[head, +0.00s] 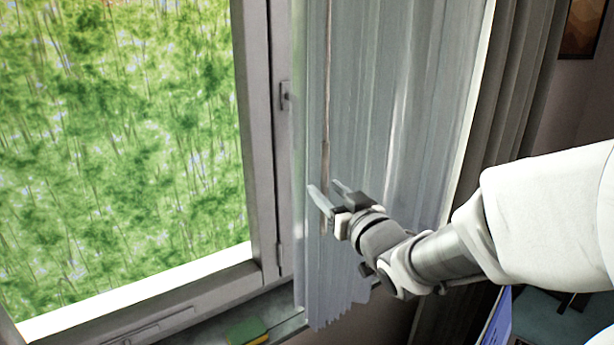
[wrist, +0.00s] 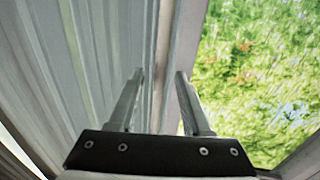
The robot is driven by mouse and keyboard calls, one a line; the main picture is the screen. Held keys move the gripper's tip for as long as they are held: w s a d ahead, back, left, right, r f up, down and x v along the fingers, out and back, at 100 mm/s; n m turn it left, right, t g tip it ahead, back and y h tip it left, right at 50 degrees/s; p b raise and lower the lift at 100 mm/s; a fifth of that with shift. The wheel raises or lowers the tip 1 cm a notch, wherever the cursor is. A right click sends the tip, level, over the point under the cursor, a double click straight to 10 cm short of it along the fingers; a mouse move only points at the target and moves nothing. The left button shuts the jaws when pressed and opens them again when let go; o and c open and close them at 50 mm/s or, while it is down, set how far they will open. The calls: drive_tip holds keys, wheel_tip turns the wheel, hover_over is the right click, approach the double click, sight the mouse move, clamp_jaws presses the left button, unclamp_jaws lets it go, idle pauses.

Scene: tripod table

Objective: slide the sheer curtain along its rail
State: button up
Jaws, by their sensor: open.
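The sheer curtain (head: 400,90) hangs in grey-white folds to the right of the window. It fills the left of the wrist view (wrist: 60,60). A thin brown rod (head: 327,90) hangs down along the curtain's front near its left edge. In the wrist view the rod appears as a brownish strip (wrist: 164,45) running down toward the gap between the fingers. My gripper (head: 328,190) is open, its fingers on either side of the rod as seen in both views. I cannot tell whether a finger touches the rod or cloth. The rail is out of view.
The window frame (head: 258,140) with a handle (head: 285,95) stands left of the curtain. A green and yellow item (head: 246,331) lies on the sill below. A darker drape (head: 500,100) hangs at the right. A blue-edged object (head: 497,318) is at bottom right.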

drive_tip(key=shift+x, duration=2.45)
clamp_jaws()
